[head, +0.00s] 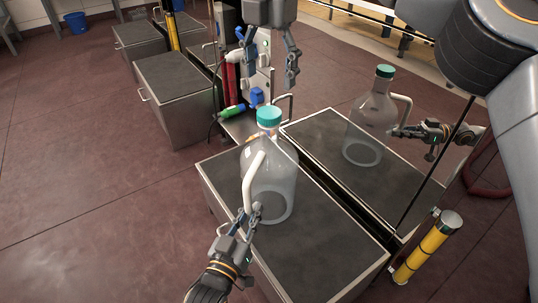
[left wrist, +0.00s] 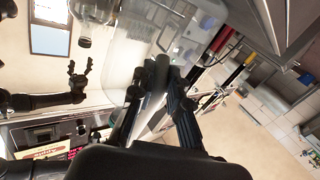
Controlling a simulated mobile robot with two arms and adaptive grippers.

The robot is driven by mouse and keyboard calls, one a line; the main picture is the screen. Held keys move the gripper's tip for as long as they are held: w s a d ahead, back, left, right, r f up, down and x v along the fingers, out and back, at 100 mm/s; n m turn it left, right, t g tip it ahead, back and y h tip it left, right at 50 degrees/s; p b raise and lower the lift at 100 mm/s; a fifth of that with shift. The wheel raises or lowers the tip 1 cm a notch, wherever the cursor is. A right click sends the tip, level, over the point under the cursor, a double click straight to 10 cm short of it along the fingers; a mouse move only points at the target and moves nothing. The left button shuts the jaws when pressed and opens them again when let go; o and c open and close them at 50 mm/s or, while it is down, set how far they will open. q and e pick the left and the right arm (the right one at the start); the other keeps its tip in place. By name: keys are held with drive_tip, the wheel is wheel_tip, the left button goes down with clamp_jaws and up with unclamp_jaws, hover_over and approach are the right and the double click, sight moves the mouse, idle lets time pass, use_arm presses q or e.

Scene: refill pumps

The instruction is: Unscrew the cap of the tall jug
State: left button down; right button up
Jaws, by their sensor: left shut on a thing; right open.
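The tall jug (head: 273,180) is clear, with a teal cap (head: 269,117) on its neck and a white handle (head: 254,177) on its near left side. It stands upright on a dark-topped metal cabinet (head: 318,252). My left gripper (head: 250,215) is shut on the lower part of the handle. The left wrist view shows its fingers (left wrist: 165,75) close against the clear jug (left wrist: 135,45). My right gripper (head: 270,68) is open and empty, pointing down. In the head view it appears above the cap, apart from it.
A shiny upright panel beside the jug appears to mirror the jug (head: 371,118) and my left gripper. A yellow post (head: 425,245) stands at the cabinet's right. Another cabinet (head: 178,90) and a blue bucket (head: 76,22) are behind left. The floor at left is clear.

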sight(269, 112)
drive_tip(key=m, duration=1.3)
drive_tip(key=shift+f, duration=4)
drive_tip(key=shift+c, duration=0.2)
